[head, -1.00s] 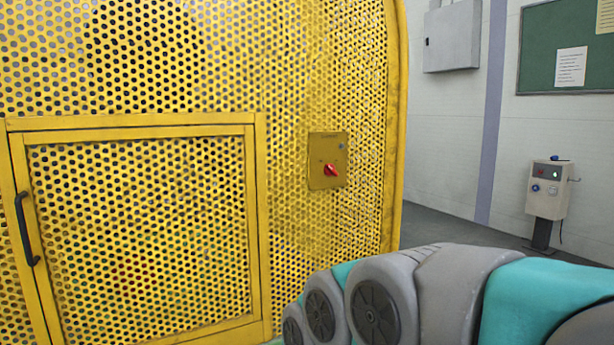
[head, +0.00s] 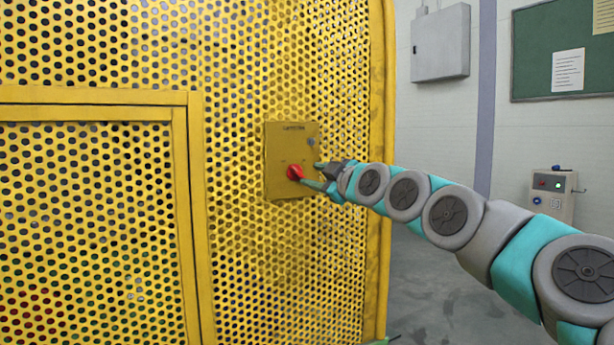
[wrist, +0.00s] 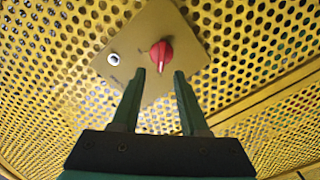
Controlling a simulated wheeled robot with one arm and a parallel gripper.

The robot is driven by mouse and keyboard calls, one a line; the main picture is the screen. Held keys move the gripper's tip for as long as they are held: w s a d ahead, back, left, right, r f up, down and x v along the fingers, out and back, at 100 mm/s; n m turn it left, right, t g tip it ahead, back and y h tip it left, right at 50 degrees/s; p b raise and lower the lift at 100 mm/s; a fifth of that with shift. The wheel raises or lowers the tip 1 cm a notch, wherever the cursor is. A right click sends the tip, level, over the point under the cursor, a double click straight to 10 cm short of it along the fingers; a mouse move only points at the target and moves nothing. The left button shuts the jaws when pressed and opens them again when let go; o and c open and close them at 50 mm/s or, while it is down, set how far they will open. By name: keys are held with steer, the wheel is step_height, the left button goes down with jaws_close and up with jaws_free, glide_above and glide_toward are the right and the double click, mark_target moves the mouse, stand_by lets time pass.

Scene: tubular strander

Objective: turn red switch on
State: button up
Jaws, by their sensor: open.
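The red switch (head: 295,172) is a rotary knob on a yellow plate (head: 277,140) fixed to the perforated yellow guard. My gripper (head: 318,175) is just in front of the plate, at the right of the knob in the head view. In the wrist view the red switch (wrist: 161,55) shows just beyond the fingertips, its pointer toward the gap between them. My gripper (wrist: 159,75) is open and empty there, with a finger to each side of the knob's lower end. I cannot tell whether either finger touches the knob.
A small round keyhole-like fitting (wrist: 113,59) sits on the plate beside the knob. A framed door (head: 90,220) is in the guard at left. A grey wall box (head: 440,43), a green board (head: 560,50) and a control post (head: 553,195) stand back at right.

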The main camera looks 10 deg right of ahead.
mark_target(298, 172)
steer(key=shift+x, duration=3.1)
steer(key=shift+a, duration=0.15)
steer(key=shift+f, duration=0.1)
jaws_close()
